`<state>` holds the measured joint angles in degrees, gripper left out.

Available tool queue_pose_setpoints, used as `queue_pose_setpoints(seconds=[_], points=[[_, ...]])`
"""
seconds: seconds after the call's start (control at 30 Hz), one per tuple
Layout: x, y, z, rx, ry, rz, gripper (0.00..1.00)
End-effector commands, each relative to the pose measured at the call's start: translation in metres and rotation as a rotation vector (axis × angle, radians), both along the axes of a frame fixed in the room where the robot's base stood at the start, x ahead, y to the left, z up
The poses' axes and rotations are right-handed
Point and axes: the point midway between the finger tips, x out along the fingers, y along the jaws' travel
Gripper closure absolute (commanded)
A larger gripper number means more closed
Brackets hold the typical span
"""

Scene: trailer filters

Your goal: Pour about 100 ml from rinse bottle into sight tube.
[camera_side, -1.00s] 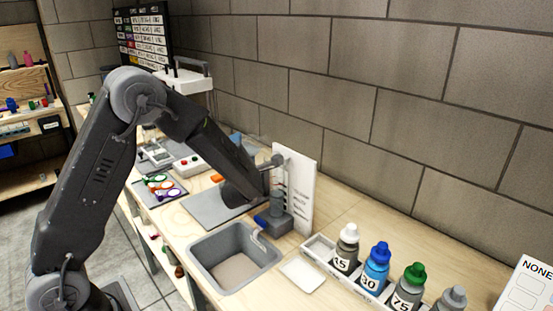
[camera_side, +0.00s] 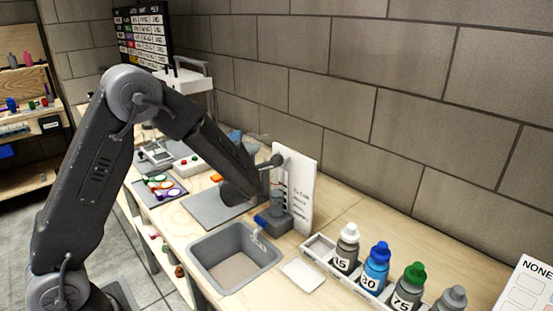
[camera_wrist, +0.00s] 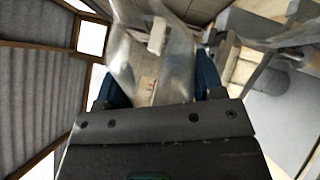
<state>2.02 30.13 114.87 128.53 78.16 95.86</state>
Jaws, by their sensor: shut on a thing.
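My gripper (camera_wrist: 160,88) shows in the wrist view with its dark blue finger pads shut on a clear, see-through vessel, which I take to be the rinse bottle (camera_wrist: 122,68). Its outline is blurred, and I cannot tell its liquid level. The wrist view is strongly tilted. In the side view my wrist hides the gripper and the bottle, close to the left of the sight tube. The sight tube (camera_side: 279,183) stands upright before a white marked board (camera_side: 303,190), on a grey base with a blue part. Its level is too small to read.
A grey sink (camera_side: 235,257) is in front of the sight tube. A white rack (camera_side: 321,248) of capped bottles stands to the right, with a small white tray (camera_side: 303,274) beside it. A grey mat (camera_side: 205,208) and a tray of coloured rings (camera_side: 160,189) lie to the left.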

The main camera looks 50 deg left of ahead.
Motion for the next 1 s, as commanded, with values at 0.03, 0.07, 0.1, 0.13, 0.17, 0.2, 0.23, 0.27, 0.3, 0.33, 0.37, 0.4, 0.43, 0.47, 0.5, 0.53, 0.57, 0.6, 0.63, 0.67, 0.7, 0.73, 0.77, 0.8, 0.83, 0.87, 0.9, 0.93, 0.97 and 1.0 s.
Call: queue_pose_setpoints(seconds=[0.03,0.07,0.1,0.13,0.17,0.2,0.23,0.27,0.3,0.33,0.37,0.4,0.43,0.47,0.5,0.53,0.57,0.6,0.63,0.67,0.7,0.73,0.77,0.8,0.83,0.87,0.9,0.93,0.97,1.0], points=[[0.0000,0.0001,0.0011,0.003,0.000,0.000,0.73],[0.0000,0.0002,0.0012,0.004,0.002,0.001,0.73],[-0.0001,0.0003,0.0015,0.006,0.003,0.000,0.73],[-0.0001,0.0003,0.0016,0.007,0.004,0.000,0.73],[0.0000,0.0003,0.0017,0.008,0.005,0.000,0.73],[0.0000,-0.0002,0.0019,0.010,0.007,0.000,0.73],[0.0000,-0.0004,0.0020,0.011,0.008,-0.001,0.73],[0.0000,-0.0005,0.0021,0.013,0.009,0.000,0.73],[-0.0001,-0.0005,0.0023,0.014,0.012,-0.001,0.73],[-0.0001,-0.0005,0.0025,0.016,0.013,0.000,0.73],[-0.0001,-0.0005,0.0026,0.017,0.014,0.000,0.73],[-0.0001,-0.0004,0.0028,0.018,0.017,-0.001,0.73],[-0.0002,-0.0004,0.0029,0.020,0.018,0.000,0.73],[-0.0003,0.0002,0.0031,0.022,0.019,0.000,0.73],[-0.0004,0.0005,0.0033,0.023,0.020,0.001,0.73],[-0.0004,0.0005,0.0034,0.024,0.022,0.001,0.73],[-0.0005,0.0006,0.0035,0.025,0.022,0.000,0.73],[-0.0005,0.0006,0.0037,0.027,0.024,0.001,0.73],[-0.0006,0.0006,0.0038,0.028,0.025,0.000,0.73],[-0.0005,0.0007,0.0040,0.030,0.027,0.000,0.73],[-0.0006,0.0007,0.0040,0.031,0.028,0.000,0.73],[-0.0006,0.0007,0.0042,0.032,0.030,0.000,0.73],[-0.0006,0.0007,0.0044,0.034,0.031,0.001,0.73],[-0.0005,0.0005,0.0046,0.035,0.033,0.000,0.73],[-0.0003,0.0004,0.0047,0.037,0.034,0.000,0.73],[-0.0003,0.0004,0.0049,0.038,0.035,0.000,0.73],[-0.0001,-0.0003,0.0050,0.040,0.037,-0.001,0.73],[0.0001,-0.0006,0.0051,0.041,0.038,0.000,0.73],[0.0002,-0.0008,0.0053,0.043,0.040,-0.001,0.73],[0.0004,-0.0010,0.0055,0.044,0.041,0.000,0.73]])
